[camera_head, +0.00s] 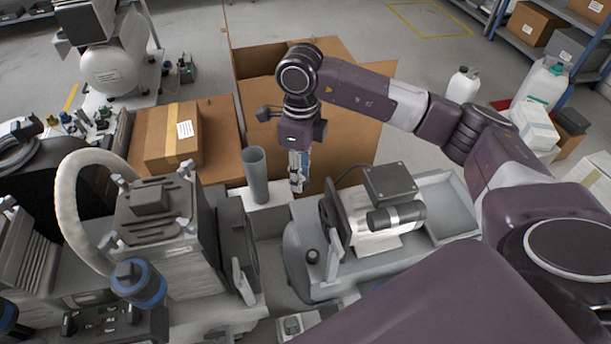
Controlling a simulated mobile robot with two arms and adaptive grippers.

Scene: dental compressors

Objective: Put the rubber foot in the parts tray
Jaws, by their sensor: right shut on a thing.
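My right gripper (297,184) points down at the middle of the view, in front of the open cardboard box. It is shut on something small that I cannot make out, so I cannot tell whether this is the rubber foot. No rubber foot can be clearly picked out elsewhere. A shallow grey tray-like space (448,222) lies right of the compressor unit and may be the parts tray; my right arm partly covers its right side. My left gripper is not in view.
A grey upright cup (256,176) stands on a white block left of my right gripper. A compressor unit (374,230) with a dark flat top is close at the lower right. A large open carton (345,142) stands behind, and a closed cardboard box (172,138) lies left.

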